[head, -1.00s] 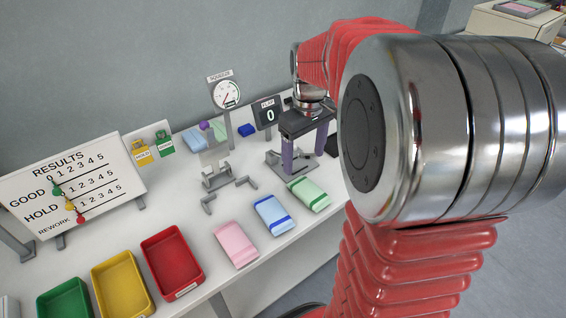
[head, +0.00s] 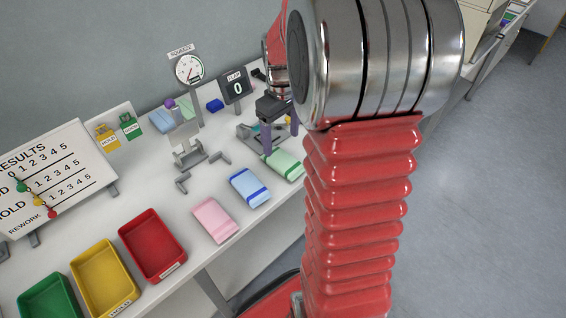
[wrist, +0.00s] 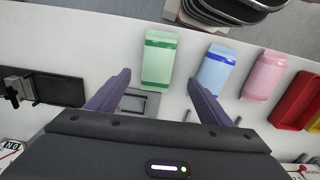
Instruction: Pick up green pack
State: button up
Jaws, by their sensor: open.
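The green pack (head: 289,164) lies flat on the white table, at the right end of a row of packs. In the wrist view the green pack (wrist: 159,62) is upper centre, with darker green bands near its ends. My gripper (head: 280,138) is open and empty, fingers pointing down, close behind the pack in the head view. In the wrist view my gripper (wrist: 159,78) has one finger on each side of the pack's near end in the picture. I cannot tell the height gap; no contact is clear.
A blue pack (wrist: 216,70) lies beside the green one, near my right finger in the wrist view. A pink pack (head: 215,220) follows. Red (head: 153,245), yellow (head: 105,280) and green (head: 48,303) trays stand at the table's front left. A grey fixture (head: 190,150) stands behind the packs.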

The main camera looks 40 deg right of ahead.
send_over(283, 159)
jog(key=shift+s+a+f, duration=0.1)
jog(key=shift+a+f, duration=0.05)
jog(key=shift+f, duration=0.9)
jog(key=shift+a+f, duration=0.15)
jog(key=shift+f, duration=0.85)
jog(key=shift+d+f, duration=0.2)
jog(key=shift+f, duration=2.4)
jog(key=c, duration=1.1)
jog(key=shift+r, duration=0.1)
notch_tip(283, 159, up, 10)
jog(key=shift+f, duration=0.1)
